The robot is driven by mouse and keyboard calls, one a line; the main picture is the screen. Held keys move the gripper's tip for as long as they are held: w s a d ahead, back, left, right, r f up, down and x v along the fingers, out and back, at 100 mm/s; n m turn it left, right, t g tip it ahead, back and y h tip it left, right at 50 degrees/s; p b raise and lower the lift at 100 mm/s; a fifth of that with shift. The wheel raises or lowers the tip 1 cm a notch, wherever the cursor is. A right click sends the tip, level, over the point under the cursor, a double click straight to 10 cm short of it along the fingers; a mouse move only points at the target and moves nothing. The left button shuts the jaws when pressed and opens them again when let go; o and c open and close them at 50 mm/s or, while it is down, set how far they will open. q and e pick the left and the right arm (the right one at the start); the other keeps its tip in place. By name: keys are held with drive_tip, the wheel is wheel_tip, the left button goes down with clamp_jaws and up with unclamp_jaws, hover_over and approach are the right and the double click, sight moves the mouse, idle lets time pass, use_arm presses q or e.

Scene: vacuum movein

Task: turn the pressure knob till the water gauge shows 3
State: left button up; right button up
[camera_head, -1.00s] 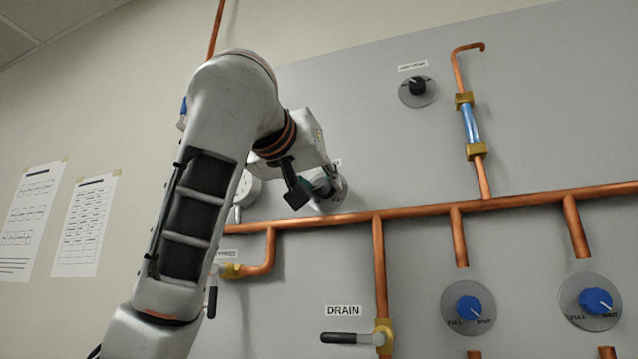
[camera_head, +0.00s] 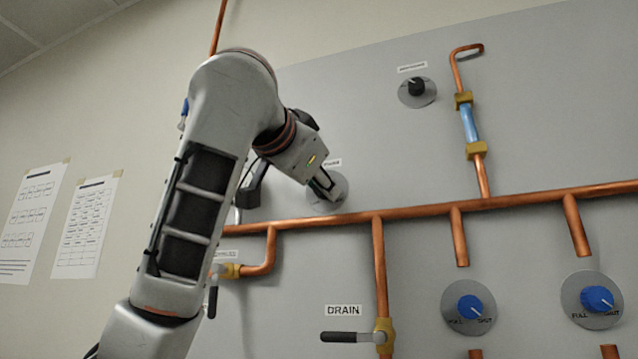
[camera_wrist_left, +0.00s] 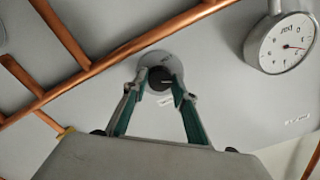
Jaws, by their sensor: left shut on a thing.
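My left gripper (camera_head: 325,190) is shut on a dark knob on a grey round plate (camera_head: 341,200) on the wall panel. In the left wrist view the green-lined fingers (camera_wrist_left: 159,80) are closed around the dark knob (camera_wrist_left: 160,76), one on each side. The white round gauge (camera_wrist_left: 281,43) is at the upper right of that view. Its red needle points to the right side of the dial; the numbers are too small to read surely. In the head view my arm hides most of the gauge.
A copper pipe (camera_head: 420,212) runs just below the knob. Another dark knob (camera_head: 416,87), a blue sight tube (camera_head: 470,124) and two blue knobs (camera_head: 470,307) (camera_head: 597,299) are to the right. The DRAIN lever (camera_head: 340,337) is below.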

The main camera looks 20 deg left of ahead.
use_arm(q)
drive_tip(key=m+p, duration=0.2)
drive_tip(key=m, duration=0.9)
drive_tip(key=shift+m, duration=0.4)
idle(0.3)
drive_tip(key=o, duration=1.1)
drive_tip(key=shift+s, duration=0.15)
